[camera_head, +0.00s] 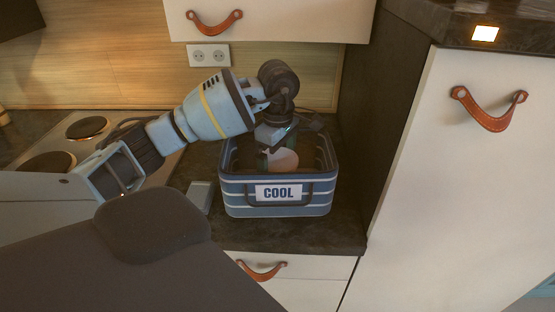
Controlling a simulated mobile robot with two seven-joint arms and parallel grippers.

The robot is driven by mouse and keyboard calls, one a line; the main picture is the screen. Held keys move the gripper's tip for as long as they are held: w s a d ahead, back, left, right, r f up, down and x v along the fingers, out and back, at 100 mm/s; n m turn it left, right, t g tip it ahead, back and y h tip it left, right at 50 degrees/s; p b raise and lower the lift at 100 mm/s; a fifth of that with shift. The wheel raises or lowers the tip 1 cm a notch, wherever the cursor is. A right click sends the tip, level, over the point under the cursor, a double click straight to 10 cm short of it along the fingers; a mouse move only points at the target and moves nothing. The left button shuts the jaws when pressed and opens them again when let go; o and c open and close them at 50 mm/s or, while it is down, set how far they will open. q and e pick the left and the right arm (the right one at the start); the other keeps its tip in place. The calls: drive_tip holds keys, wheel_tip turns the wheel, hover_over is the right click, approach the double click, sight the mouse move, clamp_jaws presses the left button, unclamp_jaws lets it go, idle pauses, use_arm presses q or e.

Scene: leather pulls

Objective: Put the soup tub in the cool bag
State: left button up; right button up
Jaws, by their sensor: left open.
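The cool bag (231,191) is a blue striped open box with a white COOL label, standing on the dark counter. A rounded tub with a pale top, which looks like the soup tub (284,160), sits inside the cool bag, partly hidden by the bag's front wall and my gripper. My left gripper (272,148) points down into the bag, right over and beside the tub. Its jaws are open; the fingertips are small and dark, and I cannot tell whether they touch the tub. My right gripper is not in view.
A hob (88,128) with round plates lies to the left. A small grey box (199,196) stands left of the bag. A tall white cabinet (450,180) with a leather pull closes off the right. An upper cupboard (270,20) hangs above.

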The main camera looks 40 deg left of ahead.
use_arm(q)
wheel_tip(320, 180, up, 5)
drive_tip(key=shift+r, duration=0.1)
wheel_tip(320, 180, up, 6)
drive_tip(key=p, duration=0.1)
drive_tip(key=shift+r, duration=0.15)
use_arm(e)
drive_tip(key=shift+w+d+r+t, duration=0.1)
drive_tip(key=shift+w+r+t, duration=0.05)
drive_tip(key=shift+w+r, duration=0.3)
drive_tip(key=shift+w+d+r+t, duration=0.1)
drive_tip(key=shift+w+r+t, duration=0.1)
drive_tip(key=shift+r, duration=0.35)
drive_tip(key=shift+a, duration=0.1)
